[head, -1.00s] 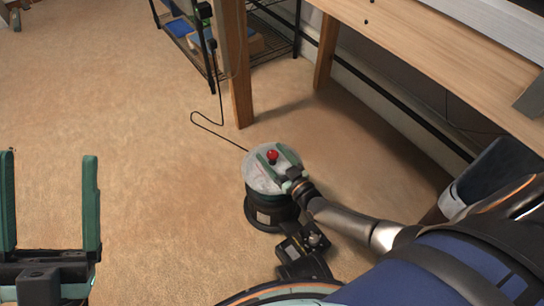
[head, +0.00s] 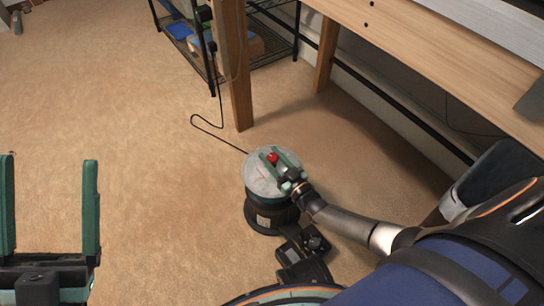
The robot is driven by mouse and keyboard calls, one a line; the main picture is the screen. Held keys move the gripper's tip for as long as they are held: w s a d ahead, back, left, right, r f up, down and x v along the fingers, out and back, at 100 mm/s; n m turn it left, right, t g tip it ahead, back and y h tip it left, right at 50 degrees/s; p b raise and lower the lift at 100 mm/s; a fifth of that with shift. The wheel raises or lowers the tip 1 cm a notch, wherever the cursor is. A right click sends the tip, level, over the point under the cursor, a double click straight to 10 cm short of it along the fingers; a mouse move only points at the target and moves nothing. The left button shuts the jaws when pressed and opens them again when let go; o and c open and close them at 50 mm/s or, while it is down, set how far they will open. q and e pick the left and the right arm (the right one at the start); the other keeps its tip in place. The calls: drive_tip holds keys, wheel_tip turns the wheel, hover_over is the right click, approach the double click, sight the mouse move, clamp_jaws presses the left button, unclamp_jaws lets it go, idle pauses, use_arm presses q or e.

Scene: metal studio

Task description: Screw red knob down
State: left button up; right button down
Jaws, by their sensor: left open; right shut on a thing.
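The red knob (head: 272,158) sits on the pale round top (head: 259,180) of a dark cylindrical device on the floor. My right gripper (head: 275,156) is at the knob, with its green fingers on either side of it, shut on it. The fingers partly hide the knob. My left gripper (head: 48,205) is open and empty at the lower left, far from the device, with its two green fingers upright and wide apart.
A wooden workbench (head: 440,75) stands at the upper right, with a leg (head: 238,80) behind the device. A black wire shelf (head: 265,45) is at the back. A black cable (head: 215,128) runs to the device. Carpet on the left is clear.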

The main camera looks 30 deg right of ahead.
drive_tip(key=shift+r+h, duration=0.1)
drive_tip(key=shift+h, duration=0.3)
drive_tip(key=shift+m+h, duration=0.3)
drive_tip(key=shift+m, duration=0.1)
drive_tip(key=shift+m+h+p, duration=0.4)
drive_tip(key=shift+h+p, duration=0.05)
drive_tip(key=shift+h, duration=0.15)
drive_tip(key=shift+c, duration=2.1)
unclamp_jaws()
drive_tip(key=shift+s, duration=0.1)
